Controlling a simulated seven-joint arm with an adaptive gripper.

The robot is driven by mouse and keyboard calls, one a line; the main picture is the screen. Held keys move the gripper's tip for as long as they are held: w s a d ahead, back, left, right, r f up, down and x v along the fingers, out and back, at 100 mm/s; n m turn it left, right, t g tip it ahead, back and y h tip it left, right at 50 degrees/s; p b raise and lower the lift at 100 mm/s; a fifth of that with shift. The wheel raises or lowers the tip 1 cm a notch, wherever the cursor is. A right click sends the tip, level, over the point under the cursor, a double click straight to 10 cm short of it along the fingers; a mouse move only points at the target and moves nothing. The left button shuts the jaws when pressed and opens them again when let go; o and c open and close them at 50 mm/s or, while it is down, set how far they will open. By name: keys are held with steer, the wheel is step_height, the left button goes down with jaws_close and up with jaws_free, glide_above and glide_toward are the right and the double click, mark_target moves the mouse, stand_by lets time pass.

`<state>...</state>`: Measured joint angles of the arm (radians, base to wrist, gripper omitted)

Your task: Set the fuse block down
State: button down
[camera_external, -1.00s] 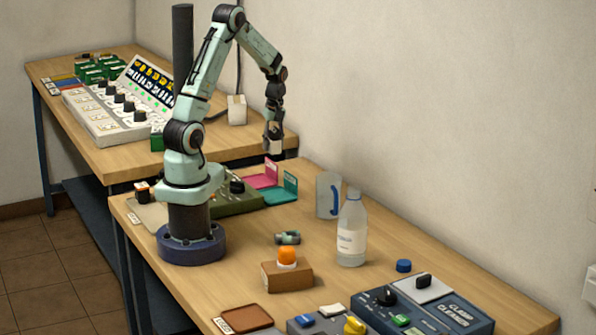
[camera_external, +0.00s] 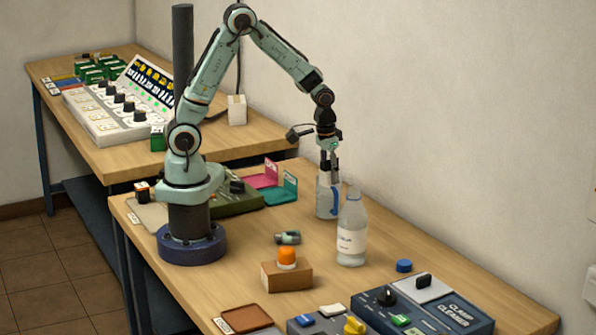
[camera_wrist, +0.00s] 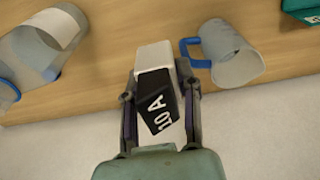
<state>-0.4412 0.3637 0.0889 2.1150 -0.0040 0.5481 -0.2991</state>
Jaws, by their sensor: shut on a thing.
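The fuse block is white with a black face marked 10A (camera_wrist: 157,100). My gripper (camera_wrist: 158,82) is shut on it, one finger on each side, in the wrist view. In the external view my gripper (camera_external: 329,168) points down above the right half of the near bench, close to the clear mug with a blue handle (camera_external: 323,197) and the clear bottle (camera_external: 351,240). The block is hard to make out there. In the wrist view the block appears between the bottle (camera_wrist: 38,55) on the left and the mug (camera_wrist: 232,58) on the right.
A brown box with an orange knob (camera_external: 288,275) and a small grey-green cylinder (camera_external: 288,238) are on the near bench (camera_external: 240,225). A blue cap (camera_external: 404,266) lies right of the bottle. Pink (camera_external: 262,178) and teal (camera_external: 285,190) holders stand behind. A wall borders the bench.

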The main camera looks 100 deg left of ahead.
steer(key=w+a+f, duration=0.4)
steer(key=w, duration=0.5)
glide_above(384, 228)
steer(key=f, duration=0.5)
steer(key=shift+s+d+f, duration=0.15)
steer(key=shift+s+d, duration=0.2)
steer(key=shift+d, duration=0.05)
steer(key=shift+w+a+f, duration=0.15)
steer(key=shift+w+f, duration=0.05)
steer(key=shift+f, duration=0.1)
steer(key=shift+w+f, duration=0.1)
steer(key=shift+f, duration=1.45)
steer(key=shift+f, duration=0.1)
steer(key=c, duration=0.8)
jaws_free()
steer(key=r, duration=0.8)
steer(key=s+d+r, duration=0.1)
steer(key=r, duration=0.3)
steer(key=shift+r, duration=0.1)
